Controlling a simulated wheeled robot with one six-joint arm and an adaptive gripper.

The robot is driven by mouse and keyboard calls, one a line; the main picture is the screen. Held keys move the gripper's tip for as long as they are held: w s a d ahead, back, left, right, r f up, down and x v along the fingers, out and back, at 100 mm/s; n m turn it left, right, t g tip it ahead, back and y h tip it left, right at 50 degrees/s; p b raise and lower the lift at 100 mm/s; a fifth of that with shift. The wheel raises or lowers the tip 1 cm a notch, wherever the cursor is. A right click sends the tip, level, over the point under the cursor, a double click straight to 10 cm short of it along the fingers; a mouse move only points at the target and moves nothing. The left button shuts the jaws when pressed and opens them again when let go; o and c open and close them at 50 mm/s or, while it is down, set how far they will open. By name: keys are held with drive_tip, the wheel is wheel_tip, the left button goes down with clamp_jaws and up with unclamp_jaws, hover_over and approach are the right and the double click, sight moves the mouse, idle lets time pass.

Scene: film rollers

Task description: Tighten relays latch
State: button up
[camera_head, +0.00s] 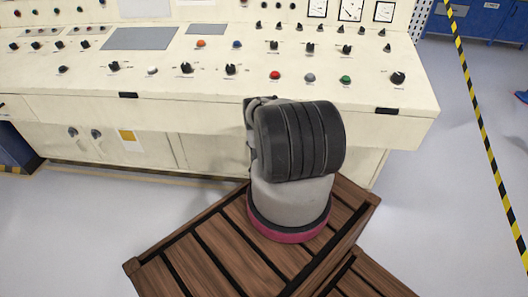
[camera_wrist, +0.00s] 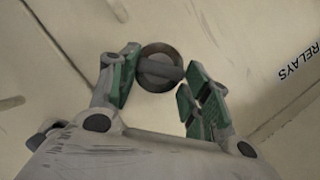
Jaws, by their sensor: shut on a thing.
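The relays latch (camera_wrist: 158,68) is a round dark grey knob with a raised bar across it, set in a cream panel. In the wrist view it sits between the green-padded fingers of my gripper (camera_wrist: 163,60). My gripper is shut on the latch, one finger to its left and one to its right. The bar runs nearly across the picture, tilted slightly down to the right. The word RELAYS (camera_wrist: 299,63) is printed on the panel to the right. In the head view my own arm hides the gripper and this latch.
The cream control console (camera_head: 220,112) has knobs, coloured buttons and gauges on top. Two similar latches (camera_head: 84,133) show on its lower front at left. A slatted wooden platform (camera_head: 215,245) lies below my arm. Open floor (camera_head: 430,210) is at right.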

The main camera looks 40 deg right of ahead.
drive_tip(key=shift+s+d+f+m+t, duration=0.15)
drive_tip(key=shift+m+t, duration=0.35)
drive_tip(key=shift+m, duration=0.4)
drive_tip(key=o, duration=1)
drive_tip(key=v, duration=1.2)
